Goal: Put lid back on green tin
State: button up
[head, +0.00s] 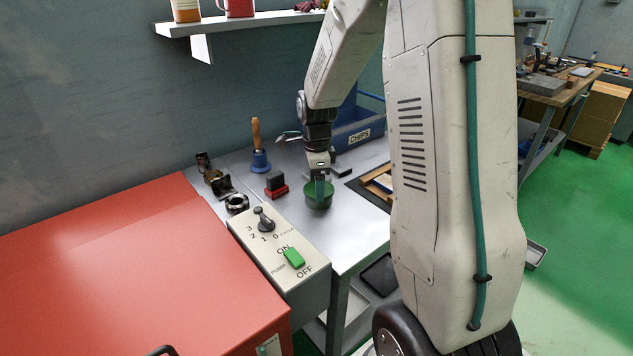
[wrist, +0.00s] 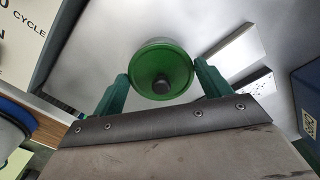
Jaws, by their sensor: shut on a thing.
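The green tin (head: 319,201) stands on the grey metal bench top, below my gripper (head: 320,182). The fingers are shut on the lid from both sides. A pale rim shows just past the lid's far edge. In the head view my fingers hide much of the tin's mouth, so I cannot tell whether the lid rests on the tin or hangs just above it.
A red and black stamp (head: 276,186) and a wooden-handled blue bell (head: 260,160) stand left of the tin. A control box (head: 300,272) is in front. A blue bin (head: 352,133) stands behind. A dark tray (head: 367,191) lies right, partly hidden by my arm.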

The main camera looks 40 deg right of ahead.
dwell(0.3)
jog(key=o, duration=1)
jog(key=shift+r, duration=3.5)
grip_shut()
jog(key=shift+f, duration=0.25)
